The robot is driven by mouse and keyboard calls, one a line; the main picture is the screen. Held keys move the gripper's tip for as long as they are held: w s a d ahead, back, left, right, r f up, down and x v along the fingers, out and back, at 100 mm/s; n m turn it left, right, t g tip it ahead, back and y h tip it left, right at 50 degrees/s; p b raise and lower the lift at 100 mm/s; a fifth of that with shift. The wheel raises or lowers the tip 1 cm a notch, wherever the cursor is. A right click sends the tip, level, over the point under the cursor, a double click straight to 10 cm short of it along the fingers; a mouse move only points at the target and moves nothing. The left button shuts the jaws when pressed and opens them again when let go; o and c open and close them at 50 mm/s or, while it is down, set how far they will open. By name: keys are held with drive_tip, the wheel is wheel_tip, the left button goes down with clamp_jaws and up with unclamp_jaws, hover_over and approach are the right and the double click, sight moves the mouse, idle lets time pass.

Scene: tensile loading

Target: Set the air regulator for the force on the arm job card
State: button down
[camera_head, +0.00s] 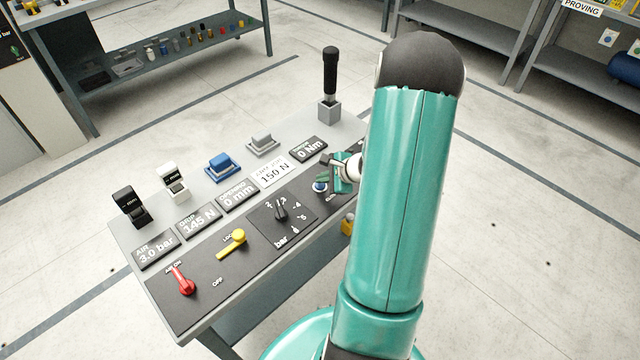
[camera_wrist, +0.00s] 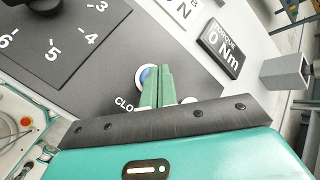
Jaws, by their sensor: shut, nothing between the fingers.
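The air regulator is a black knob (camera_head: 281,210) on a dark panel, with a bar scale around it. Its edge also shows at top left in the wrist view (camera_wrist: 43,6). The arm job card (camera_head: 273,172) is white and reads 150 N. The grip display (camera_head: 199,219) reads 145 N and the air display (camera_head: 156,250) reads 3.0 bar. My gripper (camera_head: 322,182) is right of the knob, its green fingers shut and empty. In the wrist view the fingertips (camera_wrist: 158,72) overlap a blue button (camera_wrist: 144,76) beside the letters CLO; contact cannot be told.
A red lever (camera_head: 183,281) and a yellow lever (camera_head: 233,243) stand left of the knob. Along the console's back are black, white, blue and grey switches and a tall black-handled lever (camera_head: 330,75). The opening display (camera_head: 237,195) reads 0 mm; torque (camera_head: 308,149) reads 0 Nm.

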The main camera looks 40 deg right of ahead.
sight(323, 186)
drive_tip(key=shift+f, duration=0.5)
idle(0.7)
idle(3.5)
drive_tip(key=shift+r, duration=0.95)
drive_tip(key=shift+r, duration=0.1)
drive_tip(key=shift+r, duration=2.4)
